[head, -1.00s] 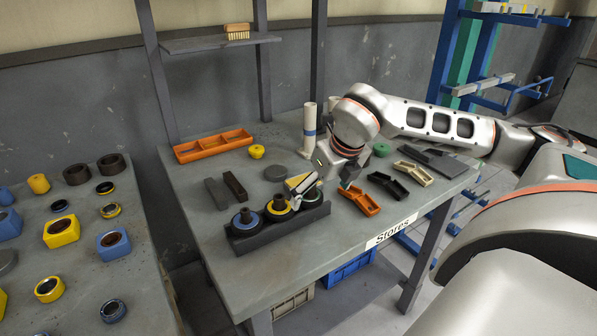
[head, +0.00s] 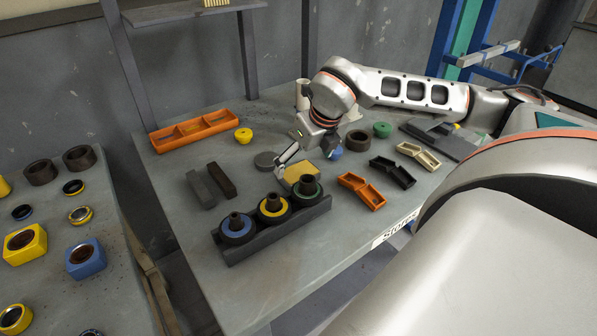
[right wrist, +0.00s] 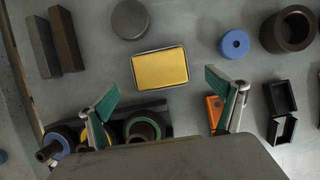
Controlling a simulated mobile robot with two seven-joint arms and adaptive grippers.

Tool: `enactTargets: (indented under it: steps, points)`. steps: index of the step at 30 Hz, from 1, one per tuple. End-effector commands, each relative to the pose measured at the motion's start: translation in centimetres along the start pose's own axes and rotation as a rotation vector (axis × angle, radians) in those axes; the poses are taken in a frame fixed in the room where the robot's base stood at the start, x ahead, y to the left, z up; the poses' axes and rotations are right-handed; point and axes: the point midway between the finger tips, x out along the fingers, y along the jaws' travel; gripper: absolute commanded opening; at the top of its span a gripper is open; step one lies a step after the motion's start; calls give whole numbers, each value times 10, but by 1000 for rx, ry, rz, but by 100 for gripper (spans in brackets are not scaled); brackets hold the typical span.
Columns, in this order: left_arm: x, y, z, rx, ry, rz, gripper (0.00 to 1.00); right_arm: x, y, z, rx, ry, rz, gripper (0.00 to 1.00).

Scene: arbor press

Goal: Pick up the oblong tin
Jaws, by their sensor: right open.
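The oblong tin (head: 301,173) is a low rounded rectangle with a yellow top and a silvery rim. It lies flat on the table behind the black holder, and it shows whole in the right wrist view (right wrist: 160,67). My right gripper (head: 308,160) is open and empty above the table, close to the tin. In the right wrist view its two fingers (right wrist: 163,85) stand wide apart, with the tin between and a little beyond their tips. I see no contact with it. My left gripper is not in view.
A black holder (head: 262,236) with three ringed plugs stands just in front of the tin. A grey disc (right wrist: 130,19), dark bars (right wrist: 66,40), a blue ring (right wrist: 234,44) and an orange hinged box (head: 362,190) lie around it. An orange tray (head: 195,131) is at the back left.

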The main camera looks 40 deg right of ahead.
Motion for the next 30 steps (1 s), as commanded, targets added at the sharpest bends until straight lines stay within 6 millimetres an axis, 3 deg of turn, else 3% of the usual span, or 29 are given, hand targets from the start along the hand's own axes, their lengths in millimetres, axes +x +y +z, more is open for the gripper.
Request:
enactTargets:
  steps: [9,17,24,30]
  points:
    - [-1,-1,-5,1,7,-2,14,40,0,2,1,2,0,92]
    - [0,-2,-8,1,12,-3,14,42,0,2,1,1,0,92]
    - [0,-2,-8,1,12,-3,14,42,0,2,0,1,0,33]
    - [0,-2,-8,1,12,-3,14,41,0,4,0,-4,0,30]
